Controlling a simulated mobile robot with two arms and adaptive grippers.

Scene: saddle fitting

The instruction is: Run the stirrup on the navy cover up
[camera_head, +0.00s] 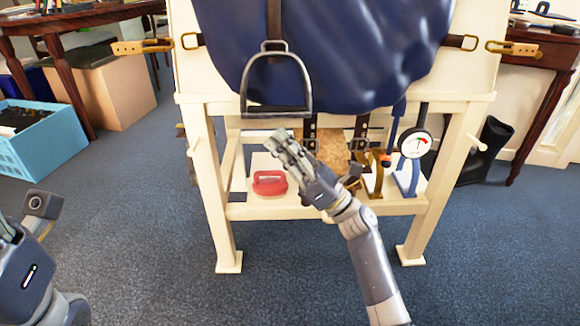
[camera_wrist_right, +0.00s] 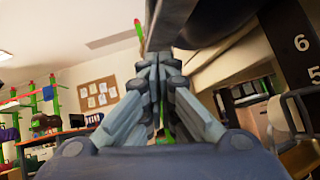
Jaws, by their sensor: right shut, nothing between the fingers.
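The navy cover (camera_head: 350,50) drapes over a cream wooden stand in the head view. A metal stirrup (camera_head: 302,72) with a dark tread hangs low on its front from a dark strap (camera_head: 274,20). My right gripper (camera_head: 280,140) is shut and empty, just below the stirrup's tread; I cannot tell whether it touches. In the right wrist view its fingers (camera_wrist_right: 160,62) are together, with a dark surface just above them. My left gripper (camera_head: 8,232) is partly cut off at the lower left, well away from the stirrup, and its jaw state is hidden.
The stand's lower shelf (camera_head: 250,211) holds a red-handled object (camera_head: 270,183) and a round gauge (camera_head: 415,143) stands on the right. Tan straps (camera_head: 140,47) stick out at both sides. A blue crate (camera_head: 40,150) is on the left floor, black boots (camera_head: 490,145) on the right. The front floor is clear.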

